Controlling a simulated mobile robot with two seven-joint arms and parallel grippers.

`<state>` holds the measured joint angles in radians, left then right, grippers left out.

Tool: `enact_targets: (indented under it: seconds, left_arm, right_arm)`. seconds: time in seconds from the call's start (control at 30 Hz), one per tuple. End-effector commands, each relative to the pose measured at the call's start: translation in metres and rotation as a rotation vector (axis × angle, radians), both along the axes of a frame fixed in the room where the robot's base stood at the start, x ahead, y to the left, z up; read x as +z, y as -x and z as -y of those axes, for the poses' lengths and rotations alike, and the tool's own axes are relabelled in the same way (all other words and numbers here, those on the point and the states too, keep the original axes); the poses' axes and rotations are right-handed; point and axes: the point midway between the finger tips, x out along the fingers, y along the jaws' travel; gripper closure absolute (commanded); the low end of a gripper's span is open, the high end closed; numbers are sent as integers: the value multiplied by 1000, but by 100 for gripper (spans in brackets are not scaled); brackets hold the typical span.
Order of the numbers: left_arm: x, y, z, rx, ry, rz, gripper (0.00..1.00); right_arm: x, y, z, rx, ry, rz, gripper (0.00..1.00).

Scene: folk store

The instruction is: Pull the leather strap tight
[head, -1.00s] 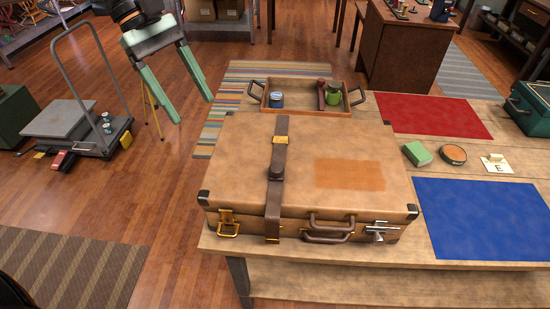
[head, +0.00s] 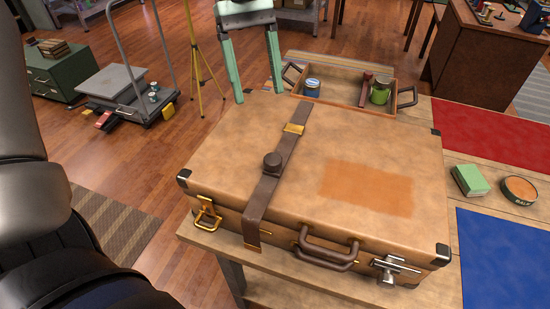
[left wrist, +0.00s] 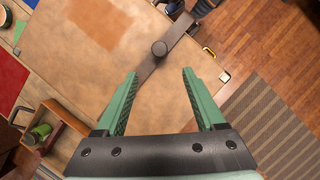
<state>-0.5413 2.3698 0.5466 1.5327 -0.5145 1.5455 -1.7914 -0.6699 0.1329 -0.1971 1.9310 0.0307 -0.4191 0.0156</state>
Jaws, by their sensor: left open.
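A tan suitcase (head: 230,140) with dark corner caps lies closed on a wooden table. My right gripper is not in view.
A wooden tray (head: 340,113) with jars stands behind the suitcase. A brown handle (head: 325,254), a gold latch (head: 207,214) and a silver clasp (head: 392,268) are on its front. A green box (head: 469,180), a round tin (head: 519,190) and red and blue mats lie right.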

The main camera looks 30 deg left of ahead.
Motion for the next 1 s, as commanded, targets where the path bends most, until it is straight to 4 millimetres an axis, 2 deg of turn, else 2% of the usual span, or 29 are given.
enact_targets:
  seconds: [0.17,0.6,0.8,1.0]
  left_arm:
    - [-18,5,6,-2,-1,-4,29]
    - [-95,22,34,-1,-1,-4,29]
    - [-111,24,39,1,-1,-1,29]
    - [-114,25,40,2,-1,0,29]
  right_arm:
    - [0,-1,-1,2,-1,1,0]
    - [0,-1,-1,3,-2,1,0]
    - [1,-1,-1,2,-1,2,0]
    - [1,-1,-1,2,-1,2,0]
